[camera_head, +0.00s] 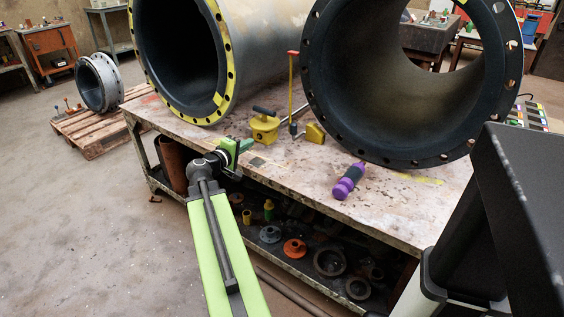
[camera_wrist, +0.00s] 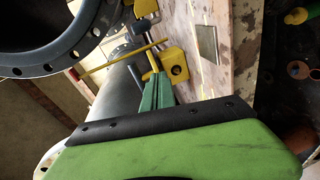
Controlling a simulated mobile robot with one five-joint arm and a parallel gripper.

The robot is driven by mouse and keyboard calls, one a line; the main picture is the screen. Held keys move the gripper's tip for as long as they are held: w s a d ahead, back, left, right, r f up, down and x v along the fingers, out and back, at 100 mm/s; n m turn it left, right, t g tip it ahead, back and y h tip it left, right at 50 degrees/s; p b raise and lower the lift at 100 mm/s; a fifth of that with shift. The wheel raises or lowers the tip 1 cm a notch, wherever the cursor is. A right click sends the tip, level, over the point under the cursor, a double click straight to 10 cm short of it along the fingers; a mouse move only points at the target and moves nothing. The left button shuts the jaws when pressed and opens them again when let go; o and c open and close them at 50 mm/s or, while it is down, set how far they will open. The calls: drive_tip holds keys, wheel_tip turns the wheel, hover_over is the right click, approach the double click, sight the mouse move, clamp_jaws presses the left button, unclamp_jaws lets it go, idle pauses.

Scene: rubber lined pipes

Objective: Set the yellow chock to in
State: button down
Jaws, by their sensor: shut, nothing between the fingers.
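The yellow chock (camera_head: 315,132) looks like a small wedge-shaped block on the bench, beside the foot of the right-hand pipe flange. A yellow block at the top of the wrist view (camera_wrist: 145,7) appears to be the same chock. My gripper (camera_head: 244,147) is over the front edge of the bench, to the left of the chock and apart from it. In the wrist view its green fingers (camera_wrist: 157,82) are shut and empty. They point toward a yellow housing (camera_wrist: 174,64), which partly sits behind the fingertips; contact cannot be told.
The yellow housing with a black handle (camera_head: 264,128) stands between my gripper and the chock. An upright yellow rod with a red top (camera_head: 291,90) stands just left of the chock. A purple cylinder (camera_head: 348,181) lies near the front edge. Two large flanged pipes fill the back.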

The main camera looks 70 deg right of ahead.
drive_tip(key=shift+n+g+h, duration=0.4)
drive_tip(key=shift+n+h, duration=0.1)
drive_tip(key=shift+h, duration=0.4)
drive_tip(key=s+d+b, duration=0.1)
drive_tip(key=s, duration=0.1)
drive_tip(key=s+d+f+b, duration=0.1)
drive_tip(key=s+d, duration=0.2)
drive_tip(key=s, duration=0.1)
drive_tip(key=shift+d+f+b, duration=0.35)
drive_tip(key=shift+b, duration=0.05)
drive_tip(key=shift+r, duration=0.15)
drive_tip(key=shift+d+r, duration=0.1)
drive_tip(key=shift+d, duration=0.45)
drive_tip(key=d, duration=0.3)
drive_tip(key=s+d, duration=0.1)
drive_tip(key=d, duration=0.4)
drive_tip(key=shift+s+d, duration=0.4)
drive_tip(key=shift+s, duration=0.1)
